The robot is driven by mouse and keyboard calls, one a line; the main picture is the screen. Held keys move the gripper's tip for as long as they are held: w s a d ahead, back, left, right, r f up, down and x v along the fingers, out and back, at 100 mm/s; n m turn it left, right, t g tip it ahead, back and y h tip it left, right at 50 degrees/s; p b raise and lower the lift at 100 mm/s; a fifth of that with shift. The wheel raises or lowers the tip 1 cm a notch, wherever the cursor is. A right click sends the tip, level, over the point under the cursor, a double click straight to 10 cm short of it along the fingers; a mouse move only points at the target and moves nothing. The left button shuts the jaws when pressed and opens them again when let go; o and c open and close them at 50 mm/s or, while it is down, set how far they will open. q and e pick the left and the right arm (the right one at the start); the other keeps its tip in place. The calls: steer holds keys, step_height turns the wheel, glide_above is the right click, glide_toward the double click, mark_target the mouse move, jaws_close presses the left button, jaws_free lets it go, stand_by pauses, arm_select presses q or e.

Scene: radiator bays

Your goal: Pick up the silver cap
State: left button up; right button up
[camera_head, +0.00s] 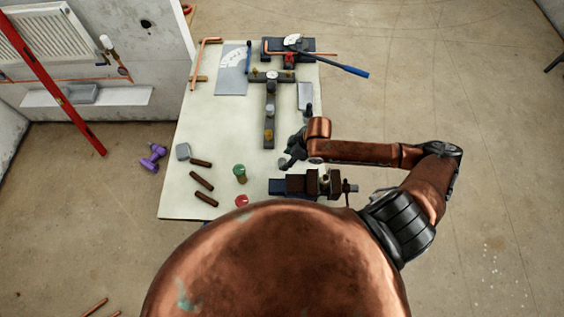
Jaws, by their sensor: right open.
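A small grey, rounded piece (283,162) that looks like the silver cap lies on the white worktable (225,130), right of its middle. My right gripper (289,158) is open just above and beside it. The black fingers point down and left, and they partly crowd the view of the piece. I cannot tell whether a finger touches it. My left gripper is not in view.
A vise (310,185) stands close in front of the right gripper. A dark T-shaped fixture (269,109) lies behind it. A green-topped jar (240,171), a red round lid (242,200) and several brown pipe pieces (201,181) lie left. A blue-handled bender (341,67) is at the back.

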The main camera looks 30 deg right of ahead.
mark_target(283, 162)
steer(key=shift+x, duration=1.6)
steer(key=shift+c, duration=0.3)
steer(key=shift+r, duration=0.1)
steer(key=c, duration=1.2)
